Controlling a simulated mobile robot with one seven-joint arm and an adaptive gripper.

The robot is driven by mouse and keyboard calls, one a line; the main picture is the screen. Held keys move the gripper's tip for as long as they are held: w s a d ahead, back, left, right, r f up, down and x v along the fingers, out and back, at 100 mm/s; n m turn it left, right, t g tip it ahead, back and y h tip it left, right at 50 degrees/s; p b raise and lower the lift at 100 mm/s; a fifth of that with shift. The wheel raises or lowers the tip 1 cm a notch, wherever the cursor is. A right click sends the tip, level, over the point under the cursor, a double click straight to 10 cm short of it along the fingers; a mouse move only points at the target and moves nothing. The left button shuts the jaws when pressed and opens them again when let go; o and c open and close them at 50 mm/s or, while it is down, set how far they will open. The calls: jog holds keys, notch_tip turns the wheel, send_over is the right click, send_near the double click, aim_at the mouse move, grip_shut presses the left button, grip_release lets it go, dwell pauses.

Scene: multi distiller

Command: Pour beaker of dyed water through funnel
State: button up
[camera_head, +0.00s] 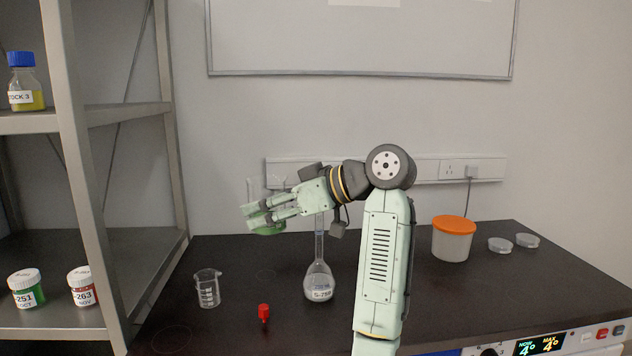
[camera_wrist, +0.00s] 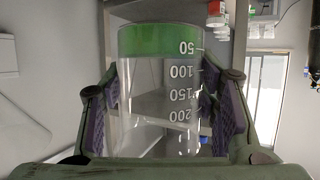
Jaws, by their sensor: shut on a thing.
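My gripper (camera_head: 262,214) is shut around a clear glass beaker and holds it in the air, left of the flask's neck. The beaker (camera_wrist: 160,95) fills the middle of the wrist view, with green liquid (camera_wrist: 158,40) at its base and graduation marks on its side. In the head view the beaker looks upright, with the green liquid (camera_head: 268,231) showing below the fingers. A volumetric flask (camera_head: 319,270) with a white label stands on the bench, its long neck rising behind my arm. My arm hides the top of the neck. I cannot make out the funnel.
An empty beaker (camera_head: 207,290) and a red stopper (camera_head: 264,312) are on the dark bench (camera_head: 225,255). An orange-lidded tub (camera_head: 453,240) and two shallow dishes (camera_head: 513,242) are at right. A metal shelf (camera_head: 85,180) with jars and a bottle stands at left.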

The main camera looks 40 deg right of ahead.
aim_at(284, 184)
jog(key=shift+r, duration=0.2)
jog(key=shift+s+d+r+m+t+y+p, duration=0.15)
jog(key=shift+d+r+m+y+p, duration=0.15)
jog(key=shift+r+p, duration=0.45)
jog(key=shift+w+d+r+m+t+y+p, duration=0.1)
jog(key=shift+d+r+m+t+y+p, duration=0.25)
jog(key=shift+r, duration=0.6)
jog(key=d+r+m+t+y, duration=0.3)
jog(key=r+m, duration=0.2)
jog(key=shift+s+r, duration=0.2)
jog(key=shift+r, duration=0.2)
jog(key=shift+d+r+m+t+y+b, duration=0.15)
jog(key=shift+r+m+t+b, duration=0.25)
jog(key=shift+m+t, duration=0.3)
jog(key=shift+r+m+t+y+b, duration=0.1)
jog(key=shift+r+m+t+b, duration=0.35)
jog(key=shift+m, duration=0.4)
jog(key=shift+d+f+m+t+b, duration=0.1)
jog(key=shift+f+m+t+b, duration=0.3)
jog(key=shift+m+t+b, duration=0.5)
dwell(0.5)
jog(key=shift+d+r+m+t, duration=0.2)
jog(key=shift+r+m+t, duration=0.2)
jog(key=shift+m, duration=0.6)
dwell(1.2)
